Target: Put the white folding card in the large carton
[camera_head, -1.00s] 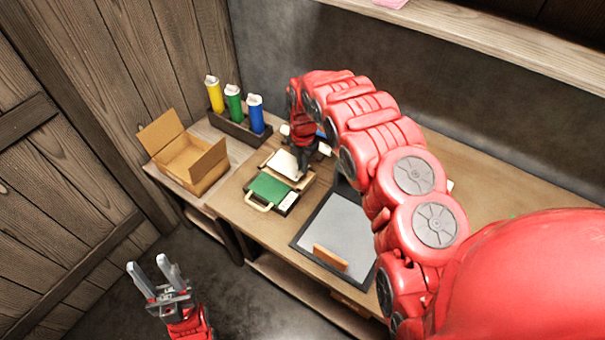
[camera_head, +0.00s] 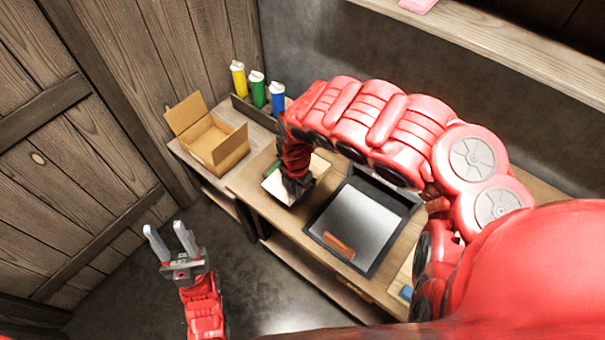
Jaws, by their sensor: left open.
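The white folding card (camera_head: 273,184) shows as a pale flat piece beside and partly behind my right gripper (camera_head: 297,192), above the press-like device on the table. I cannot tell whether the fingers are closed on it; the wrist hides them. The large carton (camera_head: 219,143) is a brown open box with raised flaps, at the table's left end. It looks empty. My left gripper (camera_head: 171,242) is open and empty, low at the left, in front of the table and apart from the carton.
Yellow (camera_head: 238,79), green (camera_head: 258,90) and blue (camera_head: 277,99) bottles stand in a dark rack behind the carton. A dark-framed tray (camera_head: 355,225) with a brown bar lies right of the device. My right arm covers much of the table. A shelf runs above.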

